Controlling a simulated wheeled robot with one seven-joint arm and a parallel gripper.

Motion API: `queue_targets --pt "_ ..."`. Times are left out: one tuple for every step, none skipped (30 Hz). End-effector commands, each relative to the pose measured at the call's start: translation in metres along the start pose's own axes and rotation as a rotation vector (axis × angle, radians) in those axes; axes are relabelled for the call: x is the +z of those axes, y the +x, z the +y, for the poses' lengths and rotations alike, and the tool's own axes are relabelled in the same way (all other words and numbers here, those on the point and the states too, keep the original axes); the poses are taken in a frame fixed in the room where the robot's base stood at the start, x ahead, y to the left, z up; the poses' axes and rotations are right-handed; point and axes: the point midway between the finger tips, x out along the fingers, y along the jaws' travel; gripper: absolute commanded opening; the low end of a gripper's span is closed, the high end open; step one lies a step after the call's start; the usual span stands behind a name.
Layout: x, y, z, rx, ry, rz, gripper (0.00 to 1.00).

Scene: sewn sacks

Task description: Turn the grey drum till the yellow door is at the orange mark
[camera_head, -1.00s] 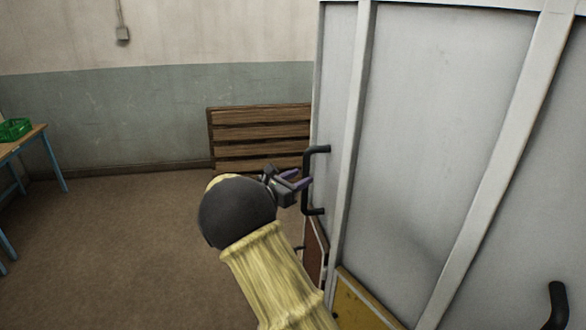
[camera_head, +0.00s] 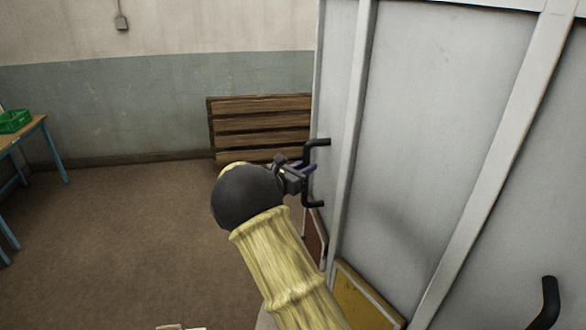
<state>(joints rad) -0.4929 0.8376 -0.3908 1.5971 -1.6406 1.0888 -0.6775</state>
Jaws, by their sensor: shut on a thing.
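The grey drum (camera_head: 440,130) fills the right half of the head view, with pale upright ribs between its panels. A black bar handle (camera_head: 308,150) stands out from its left panel. My gripper (camera_head: 309,169) is shut on this handle, at its upright bar. A yellow door (camera_head: 364,300) shows low on the drum, partly cut off by the bottom edge. A red-brown door (camera_head: 315,236) shows low on the panel to its left. The orange mark is not in view.
Another black handle (camera_head: 546,302) stands out at the lower right. A wooden pallet (camera_head: 260,128) leans at the wall behind my gripper.

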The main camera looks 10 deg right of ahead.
Motion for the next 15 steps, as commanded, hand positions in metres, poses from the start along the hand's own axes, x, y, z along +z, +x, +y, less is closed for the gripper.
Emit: queue_targets --pt "-0.0001 0.0012 -0.002 -0.006 -0.001 -0.002 0.0" --pt "-0.0001 0.0016 -0.0023 -0.008 -0.001 -0.002 0.0" --pt "-0.0002 0.0022 -0.0027 -0.009 -0.002 -0.002 0.0" --pt "-0.0003 0.0026 -0.003 -0.01 -0.002 -0.002 0.0" --pt "-0.0003 0.0029 -0.0033 -0.011 -0.002 -0.002 0.0" --pt "-0.0003 0.0033 -0.0036 -0.012 -0.002 -0.002 0.0" --pt "-0.0003 0.0035 -0.0039 -0.012 -0.002 -0.002 0.0" --pt "-0.0003 0.0037 -0.0041 -0.013 -0.002 -0.003 0.0" --pt "-0.0003 0.0039 -0.0044 -0.014 -0.002 -0.003 0.0" --pt "-0.0003 0.0041 -0.0047 -0.014 -0.003 -0.003 0.0" --pt "-0.0003 0.0043 -0.0049 -0.015 -0.003 -0.003 0.0" --pt "-0.0003 0.0045 -0.0052 -0.015 -0.003 -0.003 0.0" --pt "-0.0002 0.0046 -0.0053 -0.015 -0.003 -0.003 0.0" --pt "-0.0001 0.0047 -0.0054 -0.016 -0.003 -0.003 0.0" --pt "0.0 0.0048 -0.0055 -0.016 -0.003 -0.003 0.0"
